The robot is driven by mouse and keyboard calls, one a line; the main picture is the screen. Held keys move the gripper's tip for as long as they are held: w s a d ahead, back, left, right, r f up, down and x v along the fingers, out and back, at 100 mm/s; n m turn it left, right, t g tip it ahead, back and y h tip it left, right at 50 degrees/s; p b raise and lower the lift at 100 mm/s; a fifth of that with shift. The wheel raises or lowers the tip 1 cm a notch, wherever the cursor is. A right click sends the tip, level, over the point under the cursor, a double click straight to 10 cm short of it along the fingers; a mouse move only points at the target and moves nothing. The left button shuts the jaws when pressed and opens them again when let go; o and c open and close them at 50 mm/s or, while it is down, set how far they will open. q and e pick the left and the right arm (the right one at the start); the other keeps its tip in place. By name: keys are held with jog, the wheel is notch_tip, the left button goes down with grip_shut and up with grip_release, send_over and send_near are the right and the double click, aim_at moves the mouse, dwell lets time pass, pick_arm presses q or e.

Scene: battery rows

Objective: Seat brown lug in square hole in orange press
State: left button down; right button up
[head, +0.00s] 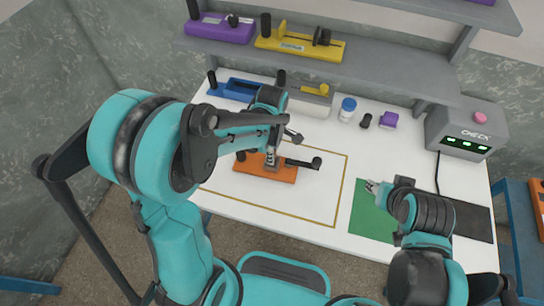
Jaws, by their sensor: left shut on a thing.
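The orange press (288,174) lies on the white table inside a thin yellow outline. Its black lever (300,163) with a round knob sticks out to the right. My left gripper (271,161) is low over the middle of the press and shut. What it holds is too small and hidden to make out; from its place I take it for the brown lug. The square hole is hidden under the gripper. My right gripper (372,186) is over the green mat (368,219), away from the press; I cannot tell whether its fingers are open.
A blue press (236,89) and a pale one (308,105) stand behind. A white-blue jar (347,109), black piece (366,120) and purple block (389,120) stand right of them. The grey CHECK box (466,130) is far right. The shelf (370,66) overhangs the back.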

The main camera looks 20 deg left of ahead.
pick_arm(q)
jog(key=shift+f, duration=0.3)
jog(key=shift+f, duration=0.1)
jog(key=shift+f, duration=0.15)
jog(key=c, duration=1.4)
grip_release()
jog(key=shift+o, duration=0.2)
jog(key=shift+r, duration=0.2)
